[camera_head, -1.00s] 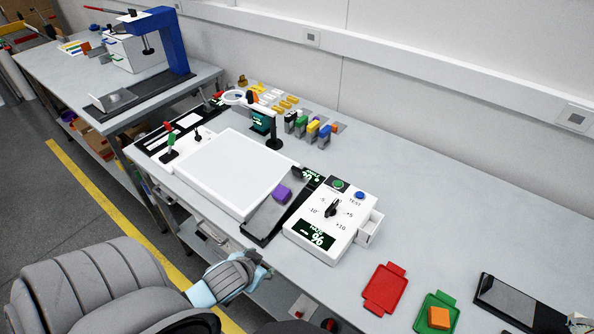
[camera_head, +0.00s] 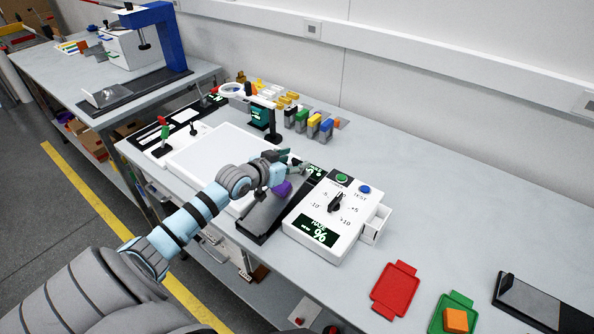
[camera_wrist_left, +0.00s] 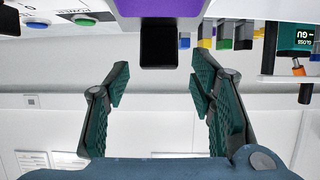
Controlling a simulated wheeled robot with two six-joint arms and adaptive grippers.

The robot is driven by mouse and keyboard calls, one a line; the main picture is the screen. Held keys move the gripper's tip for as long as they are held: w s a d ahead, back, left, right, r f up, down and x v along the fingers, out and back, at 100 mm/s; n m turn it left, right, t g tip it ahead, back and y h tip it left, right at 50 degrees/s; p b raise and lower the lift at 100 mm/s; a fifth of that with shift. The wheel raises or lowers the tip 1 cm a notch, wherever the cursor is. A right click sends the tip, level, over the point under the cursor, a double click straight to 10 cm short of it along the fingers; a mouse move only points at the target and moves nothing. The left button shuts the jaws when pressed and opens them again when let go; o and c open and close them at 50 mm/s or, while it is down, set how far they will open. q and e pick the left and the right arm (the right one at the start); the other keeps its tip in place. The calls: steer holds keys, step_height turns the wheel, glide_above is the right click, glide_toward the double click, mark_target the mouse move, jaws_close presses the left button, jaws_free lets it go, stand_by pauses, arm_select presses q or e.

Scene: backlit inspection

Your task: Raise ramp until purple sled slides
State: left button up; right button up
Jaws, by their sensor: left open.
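The purple sled (camera_head: 282,188) rests on the dark grey ramp (camera_head: 263,219), between the white panel and the white control box. In the head view my left gripper (camera_head: 293,163) is over the ramp's far end, just beyond the sled, and partly covers both. In the left wrist view my left gripper (camera_wrist_left: 160,78) is open and empty. A black block (camera_wrist_left: 159,44), apparently the tab at the ramp's end, lies ahead between its fingertips, with the sled's purple face (camera_wrist_left: 160,8) behind it. I cannot tell whether a finger touches the tab. My right gripper is not in view.
The control box (camera_head: 330,222) with knob and buttons stands right of the ramp. The white panel (camera_head: 205,155) lies left of it. Several coloured blocks (camera_head: 313,124) and a black stand (camera_head: 273,125) are behind. Red (camera_head: 395,290) and green (camera_head: 437,322) trays lie at the front right.

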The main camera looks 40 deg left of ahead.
arm_select(q)
steer(key=shift+x, duration=0.75)
steer(key=shift+w+d, duration=0.1)
steer(key=shift+w, duration=0.2)
steer(key=shift+r, duration=0.1)
jaws_close()
